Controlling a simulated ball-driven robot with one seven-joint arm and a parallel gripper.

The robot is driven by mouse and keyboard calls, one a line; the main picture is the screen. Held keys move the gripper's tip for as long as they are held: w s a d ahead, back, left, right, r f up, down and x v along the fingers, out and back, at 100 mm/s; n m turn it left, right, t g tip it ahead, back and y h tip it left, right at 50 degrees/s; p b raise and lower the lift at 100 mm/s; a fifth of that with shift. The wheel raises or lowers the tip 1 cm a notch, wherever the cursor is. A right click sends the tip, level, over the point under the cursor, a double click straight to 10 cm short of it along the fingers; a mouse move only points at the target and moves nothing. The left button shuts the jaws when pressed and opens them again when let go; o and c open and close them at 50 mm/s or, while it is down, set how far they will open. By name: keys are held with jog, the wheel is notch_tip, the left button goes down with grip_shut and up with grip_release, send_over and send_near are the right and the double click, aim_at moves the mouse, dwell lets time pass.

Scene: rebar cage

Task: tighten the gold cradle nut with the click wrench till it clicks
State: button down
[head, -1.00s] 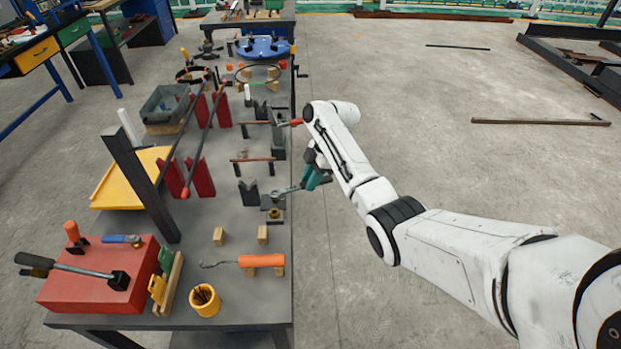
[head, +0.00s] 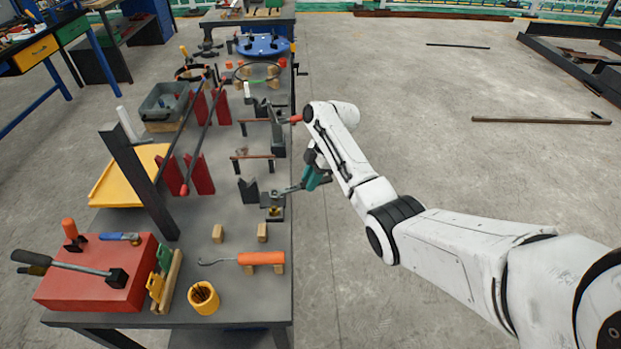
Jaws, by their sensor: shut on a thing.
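My gripper (head: 316,172) is beside the right edge of the bench, shut on the click wrench (head: 291,189). The wrench's teal grip is partly hidden by the gripper and wrist. Its grey shaft and head point left over the bench to the cradle block. The gold cradle nut (head: 275,211) shows as a small gold spot at this grey block, near the bench's right edge. The wrench head is right over or at the nut. I cannot tell from this view whether it is seated on it.
The bench (head: 228,290) holds an orange-handled hook tool (head: 262,258) on wooden blocks and a yellow cup (head: 204,298) in front. A dark post (head: 140,185), red stands (head: 200,172) and long bars stand to the left.

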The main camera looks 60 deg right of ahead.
jog(key=shift+f+b, duration=0.35)
jog(key=shift+f, duration=0.15)
jog(key=shift+s+a+r+m+t+h+p, duration=0.15)
jog(key=shift+s+a+m+p, duration=0.3)
jog(key=shift+p, duration=0.65)
jog(key=shift+s+a+f+m+t+h+p, duration=0.1)
jog(key=shift+s+a+m+t+h+p, duration=0.15)
jog(key=shift+m+p, duration=0.65)
jog(key=shift+s+a+r+m+t+h+p, duration=0.1)
jog(key=shift+s+a+m+p, duration=0.3)
jog(key=shift+p, duration=0.9)
jog(key=shift+s+a+m+h+p, duration=0.35)
jog(key=shift+a+m+p, duration=0.35)
jog(key=shift+p, duration=0.45)
jog(key=shift+s+a+m+p, duration=0.15)
jog(key=shift+m+p, duration=0.2)
jog(key=shift+p, duration=0.05)
jog(key=shift+a+t, duration=0.1)
jog(key=shift+t, duration=0.2)
jog(key=shift+s+a+m+h+p, duration=0.25)
jog(key=shift+a+m+p, duration=0.25)
jog(key=shift+m, duration=0.1)
jog(key=shift+w+d, duration=0.1)
jog(key=shift+d, duration=0.2)
